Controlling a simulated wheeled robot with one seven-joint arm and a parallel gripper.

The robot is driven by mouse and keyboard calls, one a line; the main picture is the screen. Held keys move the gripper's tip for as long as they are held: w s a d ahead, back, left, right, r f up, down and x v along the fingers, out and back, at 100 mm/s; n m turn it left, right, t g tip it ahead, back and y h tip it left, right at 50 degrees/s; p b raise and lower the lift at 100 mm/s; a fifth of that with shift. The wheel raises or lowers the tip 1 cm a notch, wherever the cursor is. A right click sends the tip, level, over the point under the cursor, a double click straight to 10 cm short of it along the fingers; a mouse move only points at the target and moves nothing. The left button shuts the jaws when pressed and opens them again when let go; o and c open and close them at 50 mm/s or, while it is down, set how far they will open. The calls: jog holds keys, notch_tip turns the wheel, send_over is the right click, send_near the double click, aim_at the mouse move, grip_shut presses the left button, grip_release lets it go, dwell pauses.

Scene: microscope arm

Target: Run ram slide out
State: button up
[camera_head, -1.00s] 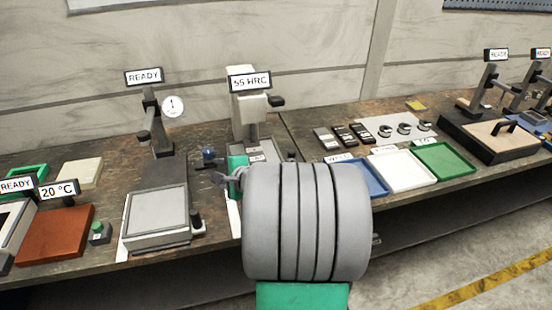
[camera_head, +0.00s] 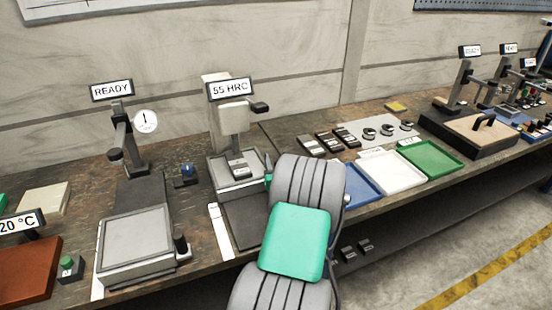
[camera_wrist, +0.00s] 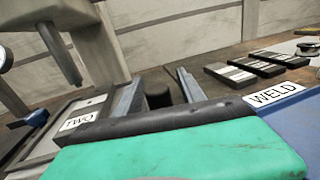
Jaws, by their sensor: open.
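The hardness tester (camera_head: 232,115) stands on the bench with a "55 HRC" sign (camera_head: 230,89). A small labelled block (camera_head: 240,168) lies on its stage. In the wrist view the label "TWO" (camera_wrist: 80,118) shows on that stage, under the hanging grey ram (camera_wrist: 62,55). My gripper (camera_wrist: 158,78) is open and empty at the tester's right side, its grey fingers apart. In the head view my arm hides most of the gripper.
A press with a "READY" sign (camera_head: 112,90) stands to the left. Blue (camera_head: 360,188), white (camera_head: 392,172) and green (camera_head: 432,160) trays lie to the right. Several dark grey blocks (camera_head: 328,140) lie behind them. A blue knob (camera_head: 187,171) stands left of the tester.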

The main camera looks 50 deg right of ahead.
grip_shut()
dwell(0.5)
dwell(0.9)
